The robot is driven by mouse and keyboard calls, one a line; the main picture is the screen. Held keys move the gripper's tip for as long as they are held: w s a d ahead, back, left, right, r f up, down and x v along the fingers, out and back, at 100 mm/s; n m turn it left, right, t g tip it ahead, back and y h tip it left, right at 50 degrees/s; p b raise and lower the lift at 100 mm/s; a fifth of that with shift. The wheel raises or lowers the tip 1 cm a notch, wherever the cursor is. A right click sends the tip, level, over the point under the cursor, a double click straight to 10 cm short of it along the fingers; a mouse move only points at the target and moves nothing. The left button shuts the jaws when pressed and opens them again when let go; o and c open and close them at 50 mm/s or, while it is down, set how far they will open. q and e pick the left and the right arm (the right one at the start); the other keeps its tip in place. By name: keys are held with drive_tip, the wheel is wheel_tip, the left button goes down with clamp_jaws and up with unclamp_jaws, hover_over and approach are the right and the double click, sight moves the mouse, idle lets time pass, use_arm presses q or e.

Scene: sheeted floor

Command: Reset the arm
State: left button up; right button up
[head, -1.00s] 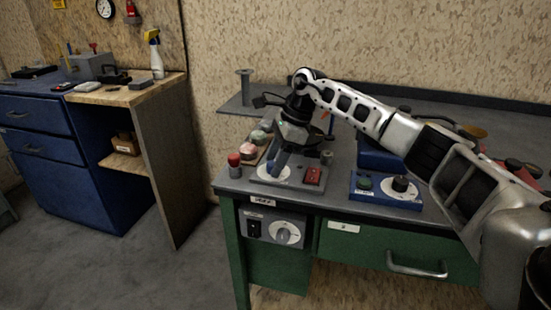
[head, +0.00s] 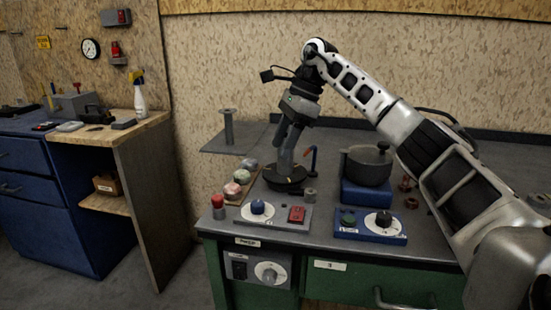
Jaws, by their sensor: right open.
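My right arm comes in from the right, bent over the green-fronted workbench (head: 275,228). My right gripper (head: 286,160) points down, open, above or just in front of a dark round base (head: 287,186) on the bench; I cannot tell whether they touch. I see nothing held in it. Its fingers are seen nearly edge-on. My left gripper is out of view.
A dark pot (head: 367,165) stands on a blue block, right. A red button (head: 218,205) is at the left edge.

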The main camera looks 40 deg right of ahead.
drive_tip(key=shift+d+r, duration=0.1)
drive_tip(key=shift+r, duration=0.25)
idle(0.3)
